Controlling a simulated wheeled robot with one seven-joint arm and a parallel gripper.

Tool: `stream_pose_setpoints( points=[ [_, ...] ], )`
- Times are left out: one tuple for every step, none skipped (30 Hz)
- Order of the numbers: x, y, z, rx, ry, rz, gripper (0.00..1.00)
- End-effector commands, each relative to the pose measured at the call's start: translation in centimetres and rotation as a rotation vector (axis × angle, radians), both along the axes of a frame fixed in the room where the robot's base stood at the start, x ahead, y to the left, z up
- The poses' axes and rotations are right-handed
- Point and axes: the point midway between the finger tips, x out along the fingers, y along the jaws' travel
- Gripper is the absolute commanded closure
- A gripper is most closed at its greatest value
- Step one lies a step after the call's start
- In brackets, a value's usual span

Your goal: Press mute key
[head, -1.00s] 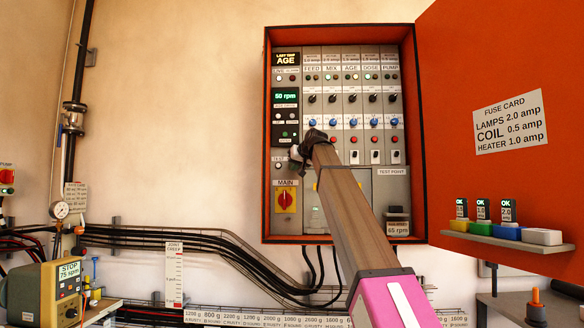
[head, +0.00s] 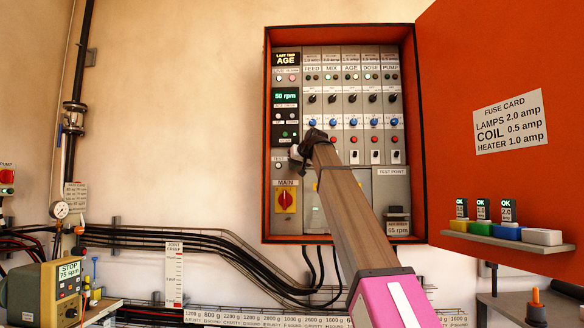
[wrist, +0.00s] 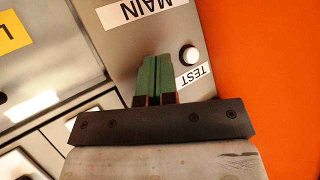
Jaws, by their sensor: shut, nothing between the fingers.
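No key that I can read as mute shows in either view; the labels on the panel's left column are too small to read in the head view. A white round button labelled TEST (wrist: 188,53) shows in the wrist view, above the MAIN label in the head view (head: 278,166). My gripper (wrist: 153,58) has green fingers, shut and empty, beside that button and apart from it in the picture. In the head view my gripper (head: 296,158) is in front of the panel's left column, and my arm hides part of the panel.
An orange cabinet (head: 268,120) surrounds the panel, its door (head: 465,60) open to the right. A red main switch (head: 286,200) sits below the gripper. Rows of knobs and buttons lie to the right. A shelf (head: 455,236) on the door holds coloured blocks.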

Motion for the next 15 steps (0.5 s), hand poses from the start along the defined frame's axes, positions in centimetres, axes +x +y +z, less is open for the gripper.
stream_pose_setpoints(
  points=[
    [-0.1, 0.0, 0.0, 0.0, 0.0, 0.0, 1.0],
    [-0.3, 0.0, 0.0, 0.0, 0.0, 0.0, 1.0],
    [-0.5, 0.0, 0.0, 0.0, 0.0, 0.0, 1.0],
    [-0.7, 0.0, 0.0, 0.0, 0.0, 0.0, 1.0],
    [-0.9, 0.0, -0.1, 0.0, 0.0, 0.0, 1.0],
    [-1.2, 0.0, -0.1, -0.001, -0.001, 0.0, 1.0],
    [-1.5, 0.0, -0.1, -0.001, -0.001, 0.0, 1.0],
    [-1.8, 0.0, -0.1, -0.001, -0.001, 0.0, 1.0],
    [-2.1, 0.0, -0.1, 0.0, 0.0, 0.0, 1.0],
    [-2.4, 0.1, -0.1, 0.0, 0.0, 0.0, 1.0],
    [-2.6, 0.1, -0.1, 0.0, 0.0, 0.0, 1.0],
    [-3.0, 0.1, -0.1, 0.0, 0.0, 0.0, 1.0],
    [-3.2, 0.1, -0.1, 0.0, 0.0, 0.0, 1.0],
    [-3.5, 0.1, -0.1, 0.0, 0.0, 0.0, 1.0],
    [-3.8, 0.1, -0.1, 0.0, 0.0, 0.0, 1.0]
  ],
)
